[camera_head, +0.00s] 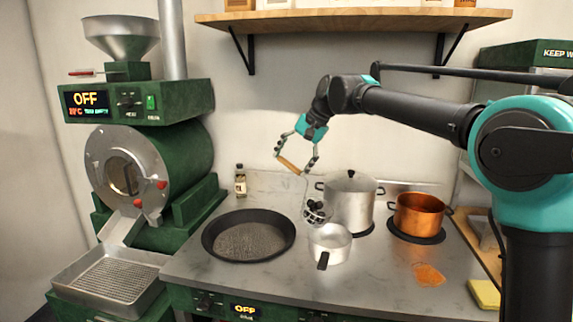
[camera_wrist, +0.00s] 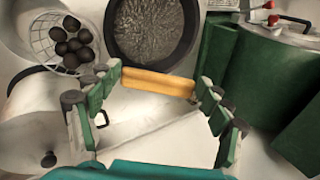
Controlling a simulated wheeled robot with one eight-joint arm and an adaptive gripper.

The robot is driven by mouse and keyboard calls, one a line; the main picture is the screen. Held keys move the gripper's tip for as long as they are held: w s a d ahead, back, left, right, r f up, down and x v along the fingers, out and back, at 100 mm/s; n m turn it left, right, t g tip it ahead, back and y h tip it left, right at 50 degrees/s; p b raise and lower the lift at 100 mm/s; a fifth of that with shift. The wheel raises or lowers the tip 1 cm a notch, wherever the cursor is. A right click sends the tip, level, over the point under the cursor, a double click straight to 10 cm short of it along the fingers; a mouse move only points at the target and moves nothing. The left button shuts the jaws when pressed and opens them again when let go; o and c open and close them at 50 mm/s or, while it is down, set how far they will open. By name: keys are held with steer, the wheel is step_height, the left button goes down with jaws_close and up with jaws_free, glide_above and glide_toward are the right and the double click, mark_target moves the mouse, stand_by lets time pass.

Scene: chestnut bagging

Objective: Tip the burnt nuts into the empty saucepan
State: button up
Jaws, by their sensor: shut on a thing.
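My gripper (camera_head: 294,162) is shut on the wooden handle of a wire skimmer (camera_head: 313,218), high above the stove top. The handle (camera_wrist: 157,83) lies across between my fingertips in the wrist view. The skimmer's basket hangs below and holds several dark burnt nuts (camera_wrist: 72,44). In the head view the basket appears just behind and above the rear left rim of the small silver saucepan (camera_head: 331,254). Its exact gap from the rim is hard to tell. The saucepan's visible inside looks bare, and its dark handle points to the front.
A wide black pan (camera_head: 208,247) sits left of the saucepan. A tall lidded pot (camera_head: 350,207) stands close behind it, with a copper pot (camera_head: 419,216) to the right. An orange patch (camera_head: 428,275) lies at front right. The green roaster (camera_head: 180,165) is at left.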

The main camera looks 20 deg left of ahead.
steer(key=shift+d+r+y, duration=0.35)
steer(key=shift+d+y, duration=0.1)
steer(key=shift+d, duration=0.2)
steer(key=shift+d+r+y, duration=0.35)
steer(key=shift+d+y, duration=0.1)
steer(key=shift+d, duration=0.15)
steer(key=shift+d+r+y, duration=0.8)
steer(key=shift+d+y, duration=1.4)
steer(key=shift+d, duration=1.65)
steer(key=d+f+y, duration=0.6)
steer(key=d, duration=0.5)
steer(key=w+d+f+y, duration=0.1)
steer(key=d+f+y, duration=0.6)
steer(key=d, duration=0.3)
steer(key=shift+d+g+y, duration=0.3)
steer(key=shift+d+g, duration=0.1)
steer(key=shift+a, duration=0.1)
